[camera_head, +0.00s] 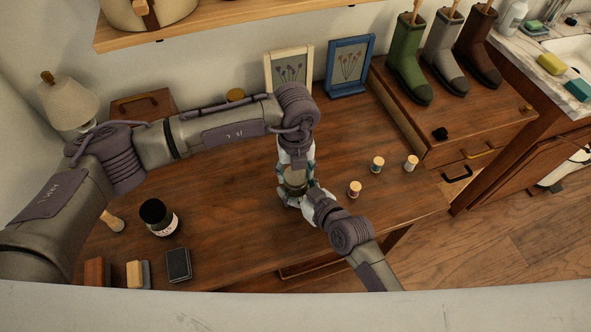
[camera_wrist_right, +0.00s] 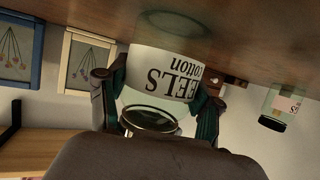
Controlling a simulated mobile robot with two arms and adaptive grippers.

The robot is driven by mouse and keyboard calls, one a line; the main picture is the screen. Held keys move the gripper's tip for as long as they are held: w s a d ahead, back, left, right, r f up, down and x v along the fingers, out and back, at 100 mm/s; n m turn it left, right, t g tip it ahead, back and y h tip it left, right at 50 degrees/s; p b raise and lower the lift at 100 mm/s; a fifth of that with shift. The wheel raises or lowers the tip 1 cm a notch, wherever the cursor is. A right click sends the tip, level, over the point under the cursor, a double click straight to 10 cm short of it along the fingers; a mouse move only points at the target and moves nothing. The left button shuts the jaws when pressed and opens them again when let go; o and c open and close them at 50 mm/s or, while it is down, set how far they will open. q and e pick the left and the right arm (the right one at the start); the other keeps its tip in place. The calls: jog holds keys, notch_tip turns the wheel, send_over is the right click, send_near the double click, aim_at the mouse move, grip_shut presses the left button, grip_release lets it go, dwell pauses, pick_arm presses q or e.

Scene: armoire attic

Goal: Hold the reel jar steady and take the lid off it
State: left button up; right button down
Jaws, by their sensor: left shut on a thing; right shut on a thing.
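The reel jar stands upright on the wooden table; in the right wrist view it appears upside down, with its white label (camera_wrist_right: 165,75) and clear glass showing. Its brownish round top (camera_head: 295,177), the lid, shows between the grippers in the head view. My left gripper (camera_head: 296,167) reaches it from the far side and is shut at the top, on the lid as far as I can tell. My right gripper (camera_head: 303,195) comes from the near right and is shut on the jar; its green-padded fingers (camera_wrist_right: 158,103) flank the glass. The exact contacts are partly hidden.
Several thread reels (camera_head: 377,164) stand right of the jar. A dark-lidded jar (camera_head: 158,217), a black box (camera_head: 178,265) and blocks lie at the left front. Two picture frames (camera_head: 350,65) stand behind. The table between the dark-lidded jar and the grippers is clear.

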aim_at(296, 175)
pick_arm(q)
jog(key=shift+r, duration=0.1)
jog(key=shift+r, duration=1)
jog(key=shift+r, duration=2)
pick_arm(e)
jog(key=shift+c, duration=0.6)
grip_release()
jog(key=shift+s, duration=0.1)
